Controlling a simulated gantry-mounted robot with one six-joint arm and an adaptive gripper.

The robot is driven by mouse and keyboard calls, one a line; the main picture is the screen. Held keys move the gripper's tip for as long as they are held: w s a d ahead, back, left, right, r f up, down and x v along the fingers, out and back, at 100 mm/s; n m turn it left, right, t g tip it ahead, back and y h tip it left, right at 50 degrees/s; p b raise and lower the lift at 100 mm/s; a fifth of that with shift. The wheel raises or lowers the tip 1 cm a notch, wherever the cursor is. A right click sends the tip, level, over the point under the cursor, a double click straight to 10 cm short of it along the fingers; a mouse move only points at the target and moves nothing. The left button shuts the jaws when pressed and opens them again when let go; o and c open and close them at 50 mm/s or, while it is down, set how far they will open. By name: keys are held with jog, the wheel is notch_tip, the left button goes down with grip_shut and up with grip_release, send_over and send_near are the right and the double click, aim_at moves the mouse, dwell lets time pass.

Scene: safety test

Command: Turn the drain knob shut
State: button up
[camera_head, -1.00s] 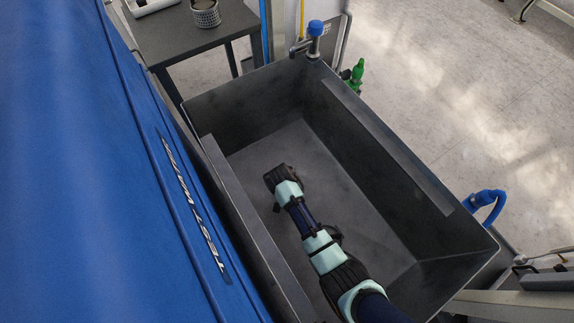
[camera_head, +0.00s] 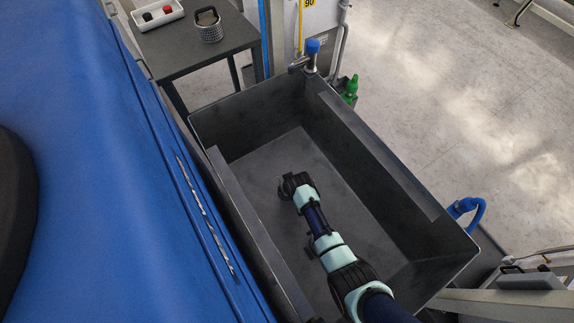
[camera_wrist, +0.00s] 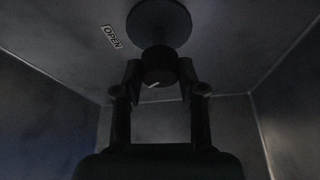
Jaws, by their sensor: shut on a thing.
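The drain knob (camera_wrist: 158,68) is a dark round knob with a short pale mark, seen in the wrist view in front of a round plate (camera_wrist: 158,20). An "OPEN" label (camera_wrist: 111,37) is on the surface left of the plate. My gripper (camera_wrist: 160,76) has a finger on each side of the knob and is shut on it. In the head view my gripper (camera_head: 288,184) is low inside the dark tank (camera_head: 240,112), and I cannot make out the knob there.
The tank's walls rise around my arm. A blue cover (camera_head: 90,190) lies along its left side. A blue-topped tap (camera_head: 312,48) and a green fitting (camera_head: 350,88) are at the far end. A blue hose (camera_head: 468,206) is at the right. A dark table (camera_head: 192,50) stands behind.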

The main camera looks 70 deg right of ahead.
jog(key=n+y, duration=0.1)
jog(key=n, duration=0.1)
jog(key=n+t, duration=0.1)
jog(key=n, duration=0.2)
jog(key=shift+s+d+f+n+y, duration=0.1)
jog(key=shift+d+n+y, duration=0.05)
jog(key=shift+n+y, duration=0.2)
jog(key=n+y+b, duration=0.1)
jog(key=n+y, duration=0.1)
jog(key=n, duration=0.3)
jog(key=shift+b, duration=0.4)
jog(key=o, duration=1.1)
jog(key=shift+o, duration=0.2)
jog(key=v, duration=1.2)
jog(key=shift+s+d, duration=0.2)
